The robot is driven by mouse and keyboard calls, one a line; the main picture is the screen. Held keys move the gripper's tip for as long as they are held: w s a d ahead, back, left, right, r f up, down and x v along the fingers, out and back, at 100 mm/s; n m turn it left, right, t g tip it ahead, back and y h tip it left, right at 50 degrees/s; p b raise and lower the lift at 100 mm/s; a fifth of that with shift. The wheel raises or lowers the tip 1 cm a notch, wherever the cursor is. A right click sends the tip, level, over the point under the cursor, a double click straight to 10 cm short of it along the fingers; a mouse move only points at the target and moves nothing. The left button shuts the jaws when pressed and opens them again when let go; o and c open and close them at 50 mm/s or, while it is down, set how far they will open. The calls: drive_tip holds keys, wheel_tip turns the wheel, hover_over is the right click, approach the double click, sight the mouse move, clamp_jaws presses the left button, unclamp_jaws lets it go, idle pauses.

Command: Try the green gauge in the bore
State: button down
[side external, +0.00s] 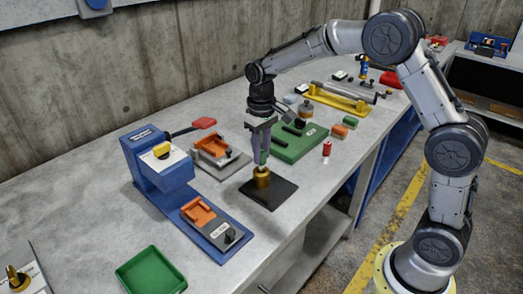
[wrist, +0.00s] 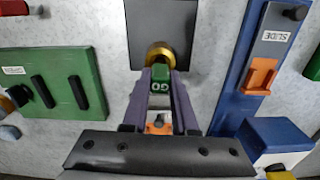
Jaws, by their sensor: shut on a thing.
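My gripper (side external: 261,156) is shut on the green gauge (side external: 263,158), holding it upright over the brass bore piece (side external: 262,180). In the wrist view my gripper (wrist: 161,92) has its two fingers either side of the gauge's green handle (wrist: 161,73), marked "GO". The brass ring (wrist: 160,47) shows just beyond the handle. The bore piece stands on a dark square plate (side external: 280,194). The gauge's lower end is at the ring's top; I cannot tell whether it is inside the bore.
A green slotted block (side external: 301,143) stands behind, with a red-handled gauge (side external: 326,150) standing to its right. A blue press (side external: 157,175) with a red lever is at left, its base (side external: 220,237) running forward. A green tray (side external: 150,273) lies at front left.

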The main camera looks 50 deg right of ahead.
drive_tip(key=shift+f, duration=1.35)
idle(1.6)
drive_tip(key=shift+r, duration=0.2)
drive_tip(key=shift+r, duration=0.5)
drive_tip(key=shift+r, duration=0.65)
drive_tip(key=shift+r, duration=0.35)
drive_tip(key=shift+r, duration=1.05)
drive_tip(key=shift+r, duration=0.3)
drive_tip(key=shift+r, duration=0.7)
drive_tip(key=shift+r, duration=0.3)
